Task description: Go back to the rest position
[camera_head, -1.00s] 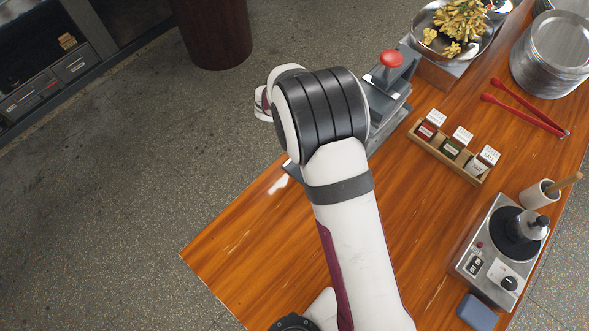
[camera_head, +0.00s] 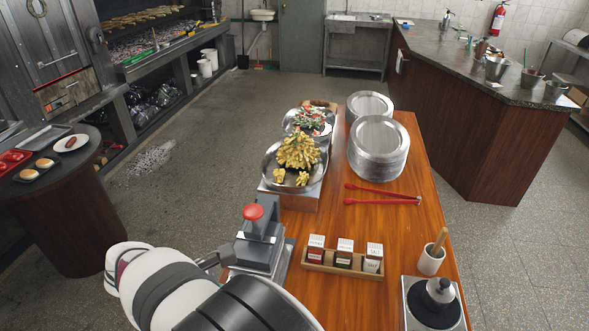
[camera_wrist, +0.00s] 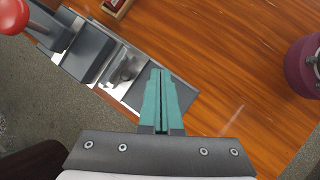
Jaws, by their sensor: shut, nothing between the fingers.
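In the wrist view my gripper (camera_wrist: 160,72) has its two teal fingers together, with nothing between them. It points over the wooden table (camera_wrist: 215,55), with the grey metal press (camera_wrist: 82,48) just beyond and left of the fingertips. The gap between fingers and press cannot be judged. The press's red knob (camera_wrist: 12,14) shows at the upper left corner. In the head view my white and black arm fills the lower left, beside the press (camera_head: 258,248). My fingertips are not clearly visible there.
On the table (camera_head: 410,215) are a sauce and salt box (camera_head: 318,262), red tongs (camera_head: 383,195), stacked plates (camera_head: 378,150), a bowl of fries (camera_head: 268,172) and a hotplate (camera_head: 411,290). A round table (camera_head: 62,215) stands left. The floor between is clear.

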